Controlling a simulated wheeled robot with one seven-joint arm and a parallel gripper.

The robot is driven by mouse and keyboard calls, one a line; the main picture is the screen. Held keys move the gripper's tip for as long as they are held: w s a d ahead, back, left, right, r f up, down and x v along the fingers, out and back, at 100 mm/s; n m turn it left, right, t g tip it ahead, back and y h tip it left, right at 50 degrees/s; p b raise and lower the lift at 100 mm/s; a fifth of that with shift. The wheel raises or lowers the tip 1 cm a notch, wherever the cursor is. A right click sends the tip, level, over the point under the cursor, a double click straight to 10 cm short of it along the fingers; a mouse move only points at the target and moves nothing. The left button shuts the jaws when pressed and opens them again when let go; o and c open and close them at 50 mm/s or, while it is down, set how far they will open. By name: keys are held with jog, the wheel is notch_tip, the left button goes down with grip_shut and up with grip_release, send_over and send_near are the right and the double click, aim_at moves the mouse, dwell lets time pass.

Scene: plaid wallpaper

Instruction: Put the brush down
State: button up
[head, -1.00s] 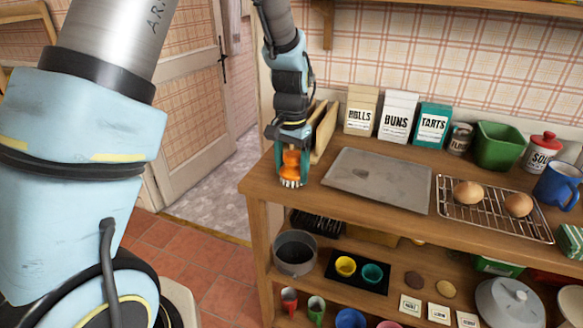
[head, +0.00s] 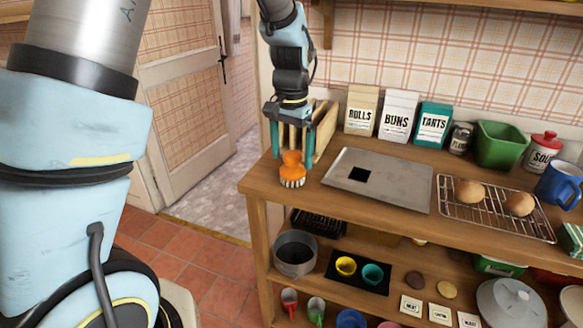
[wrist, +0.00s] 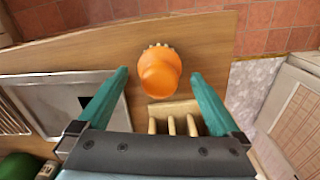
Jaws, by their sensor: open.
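The brush (head: 292,168), with an orange handle and pale bristles, stands bristles down on the wooden worktop near its left end. It also shows in the wrist view (wrist: 160,74), seen from above, with its orange knob toward the camera. My gripper (head: 294,150) is open above and just behind the brush. In the wrist view my gripper's teal fingers (wrist: 160,80) are wide apart, with the brush between and slightly beyond their tips, touching neither.
A metal tray (head: 400,184) lies right of the brush, with a black square on it. A wooden rack (head: 324,128) stands close behind my gripper. Boxes, a green tub (head: 500,146) and a wire rack with rolls (head: 490,222) are farther right. The worktop's left edge is near.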

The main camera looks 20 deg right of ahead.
aim_at(291, 154)
notch_tip(291, 154, up, 8)
jog(key=shift+f+b, duration=0.15)
jog(key=shift+b, duration=0.25)
jog(key=s+a+f+n, duration=0.1)
jog(key=a+f+n, duration=0.1)
jog(key=a, duration=0.8)
jog(key=s+a+f+n+t, duration=0.1)
jog(key=a+n, duration=0.3)
jog(key=a, duration=0.6)
jog(key=s+a+f+n, duration=0.1)
jog(key=a+f+n, duration=0.3)
jog(key=a, duration=0.6)
jog(key=shift+s+t, duration=0.3)
jog(key=shift+s, duration=0.1)
jog(key=shift+d, duration=0.1)
